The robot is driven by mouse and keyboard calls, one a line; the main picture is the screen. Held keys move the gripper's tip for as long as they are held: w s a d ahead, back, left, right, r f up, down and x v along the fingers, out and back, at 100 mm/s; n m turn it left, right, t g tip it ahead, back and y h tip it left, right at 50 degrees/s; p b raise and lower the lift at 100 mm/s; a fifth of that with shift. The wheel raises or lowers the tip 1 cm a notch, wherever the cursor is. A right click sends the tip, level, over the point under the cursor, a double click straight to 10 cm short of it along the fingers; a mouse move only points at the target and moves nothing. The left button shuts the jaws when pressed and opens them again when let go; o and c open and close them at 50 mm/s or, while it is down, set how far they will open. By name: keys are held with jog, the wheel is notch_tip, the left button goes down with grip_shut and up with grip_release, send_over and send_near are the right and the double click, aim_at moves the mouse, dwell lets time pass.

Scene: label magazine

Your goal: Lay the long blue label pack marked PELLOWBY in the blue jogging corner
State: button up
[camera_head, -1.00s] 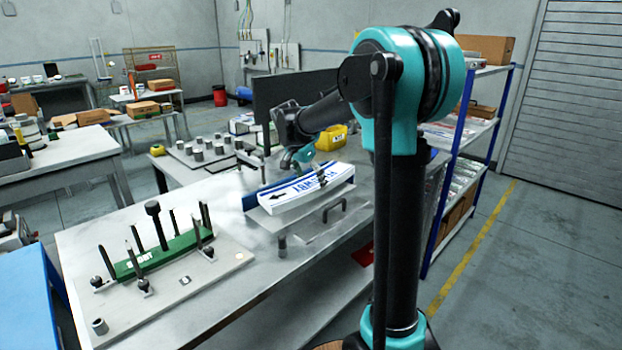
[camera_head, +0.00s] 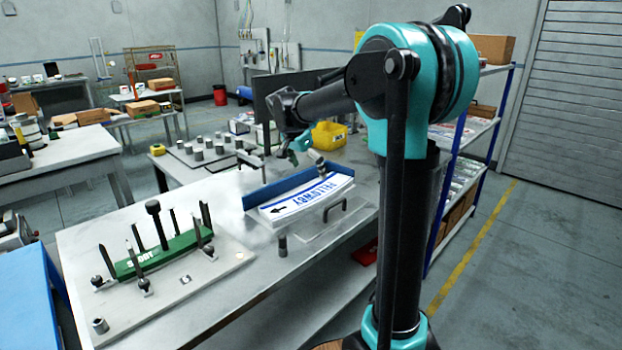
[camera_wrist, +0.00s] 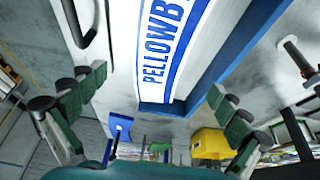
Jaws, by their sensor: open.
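The long white and blue label pack marked PELLOWBY (camera_head: 305,201) lies flat in the blue jogging corner (camera_head: 283,185), its long side along the blue wall. In the wrist view the pack (camera_wrist: 150,50) runs beside the long blue wall (camera_wrist: 232,52), with its end close to the short blue wall (camera_wrist: 160,109). My gripper (camera_head: 310,158) is above and behind the pack's far end, partly hidden by my arm. In the wrist view my gripper (camera_wrist: 158,85) has its fingers spread wide, with nothing between them in their grip.
A base plate with a green block (camera_head: 165,254) and upright pins stands at the front left of the table. A plate with several grey pegs (camera_head: 197,153) and a yellow bin (camera_head: 329,134) are behind. A metal handle (camera_head: 335,207) stands in front of the pack.

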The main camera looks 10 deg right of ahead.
jog(key=v, duration=0.9)
jog(key=shift+r, duration=0.1)
